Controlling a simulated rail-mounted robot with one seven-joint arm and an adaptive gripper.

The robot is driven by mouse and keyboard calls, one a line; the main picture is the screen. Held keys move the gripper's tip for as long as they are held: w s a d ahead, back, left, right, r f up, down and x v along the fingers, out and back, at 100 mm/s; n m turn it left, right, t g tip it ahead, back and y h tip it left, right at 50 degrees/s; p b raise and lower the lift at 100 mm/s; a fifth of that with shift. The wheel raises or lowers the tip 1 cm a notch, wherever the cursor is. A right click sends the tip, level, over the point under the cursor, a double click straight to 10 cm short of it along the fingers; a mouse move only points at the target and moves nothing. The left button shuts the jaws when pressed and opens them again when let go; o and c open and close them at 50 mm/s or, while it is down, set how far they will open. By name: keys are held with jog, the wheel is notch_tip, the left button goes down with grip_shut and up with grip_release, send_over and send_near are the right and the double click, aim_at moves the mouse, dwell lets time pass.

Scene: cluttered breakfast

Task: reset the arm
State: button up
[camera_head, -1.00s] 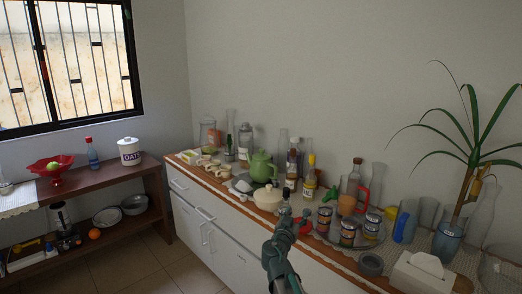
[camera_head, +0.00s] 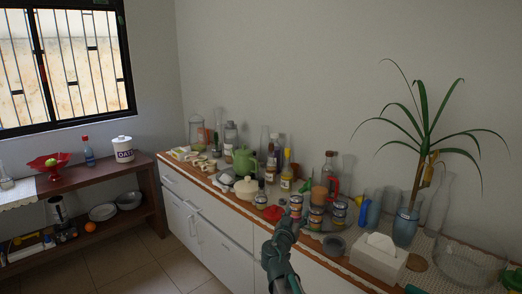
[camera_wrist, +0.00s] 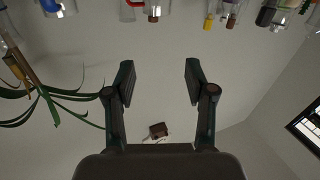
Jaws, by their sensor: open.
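My arm shows in the head view in front of the sideboard, with my gripper (camera_head: 296,205) at its end, near several small jars on the tray. In the wrist view my gripper (camera_wrist: 160,82) is open, its two dark fingers wide apart. Nothing is between the fingers but the pale wall behind. The wrist picture is upside down, with the sideboard's bottles along its top edge.
The sideboard (camera_head: 225,220) is crowded with a green teapot (camera_head: 245,161), a cream pot (camera_head: 246,189), bottles, a tissue box (camera_head: 379,257), a potted plant (camera_head: 406,226) and a glass bowl (camera_head: 468,262). A low shelf (camera_head: 85,190) stands at left. The floor in front is clear.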

jog(key=s+d+f+n+g+y+b, duration=0.15)
jog(key=s+f+g, duration=0.5)
jog(key=f, duration=0.85)
jog(key=s+d+f+n+g+y+b, duration=0.1)
jog(key=s+d+f+n+g, duration=0.15)
jog(key=s+f, duration=1)
jog(key=s+d+f+n+g+y+b, duration=0.1)
jog(key=s+f+g, duration=0.45)
jog(key=f, duration=1.15)
jog(key=s+f+g+y+b, duration=0.1)
jog(key=s+f+g+b, duration=0.15)
jog(key=s+f, duration=0.65)
jog(key=s+a+f+m+g+y+b, duration=0.1)
jog(key=s+f+g+y+b, duration=0.3)
jog(key=s, duration=1)
jog(key=s+f+g+h, duration=0.1)
jog(key=s+f+g, duration=0.1)
jog(key=s+f, duration=0.75)
notch_tip(320, 180, up, 14)
jog(key=s+p, duration=0.1)
jog(key=p, duration=1.2)
jog(key=shift+s, duration=0.3)
